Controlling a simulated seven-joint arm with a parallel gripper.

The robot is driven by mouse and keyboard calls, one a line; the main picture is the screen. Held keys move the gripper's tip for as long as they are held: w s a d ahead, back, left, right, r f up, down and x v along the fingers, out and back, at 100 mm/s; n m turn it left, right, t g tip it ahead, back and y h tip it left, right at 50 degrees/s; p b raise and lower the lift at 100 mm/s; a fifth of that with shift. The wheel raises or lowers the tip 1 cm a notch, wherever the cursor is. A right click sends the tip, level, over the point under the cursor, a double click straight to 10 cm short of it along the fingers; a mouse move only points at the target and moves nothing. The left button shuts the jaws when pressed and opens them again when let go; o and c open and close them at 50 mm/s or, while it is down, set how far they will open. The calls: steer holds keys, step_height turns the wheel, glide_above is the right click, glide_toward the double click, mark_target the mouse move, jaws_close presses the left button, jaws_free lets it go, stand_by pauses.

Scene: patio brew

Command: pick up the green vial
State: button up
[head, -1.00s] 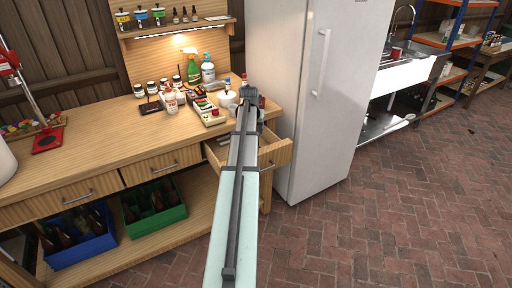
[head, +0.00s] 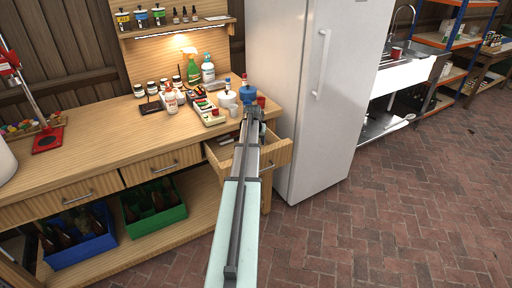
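I cannot make out a green vial in the head view; it may be too small to see or hidden by my arm. My gripper (head: 254,113) is at the far end of my arm, over the open drawer (head: 278,153) at the right end of the wooden bench. Its fingers are too small and covered to tell open from shut. The drawer holds some small light items (head: 226,140), and my arm hides part of its inside.
On the bench (head: 95,135) stand a green spray bottle (head: 193,68), a blue-capped clear bottle (head: 208,70), a blue object (head: 248,94), a red cup (head: 261,102) and several small jars. The white fridge (head: 300,110) stands close on the right. The bench's left middle is mostly clear.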

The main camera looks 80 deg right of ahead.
steer(key=shift+f, duration=0.15)
jaws_close()
stand_by(0.4)
